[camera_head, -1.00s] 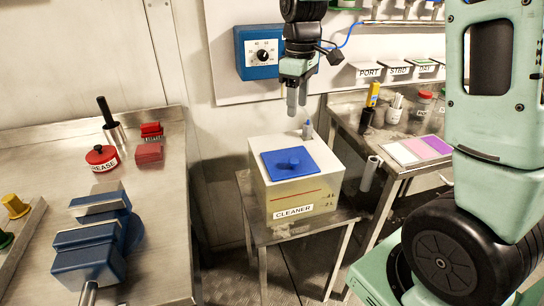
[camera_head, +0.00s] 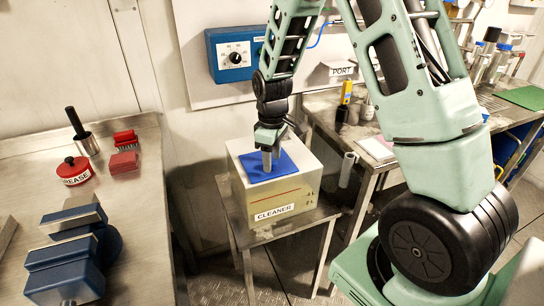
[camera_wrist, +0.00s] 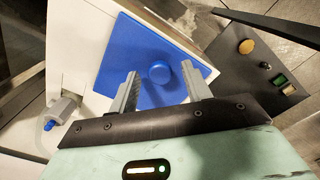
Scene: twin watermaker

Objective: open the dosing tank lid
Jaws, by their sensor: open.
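The dosing tank (camera_head: 290,192) is a cream box labelled CLEANER on a small metal stand. Its blue square lid (camera_head: 287,164) lies flat on top, closed. In the wrist view the lid (camera_wrist: 135,62) has a round blue knob (camera_wrist: 160,72) at its middle. My gripper (camera_head: 267,160) is above the lid in the head view and hides the knob there. In the wrist view my gripper (camera_wrist: 160,85) is open, with its two fingers on either side of the knob and nothing held. I cannot tell whether the fingertips touch the lid.
A small grey nozzle with a blue tip (camera_wrist: 62,112) sits beside the lid. A steel bench (camera_head: 140,225) with a blue vise (camera_head: 62,270) and a red grease pot (camera_head: 74,171) stands left. A blue dial box (camera_head: 232,56) is on the wall behind.

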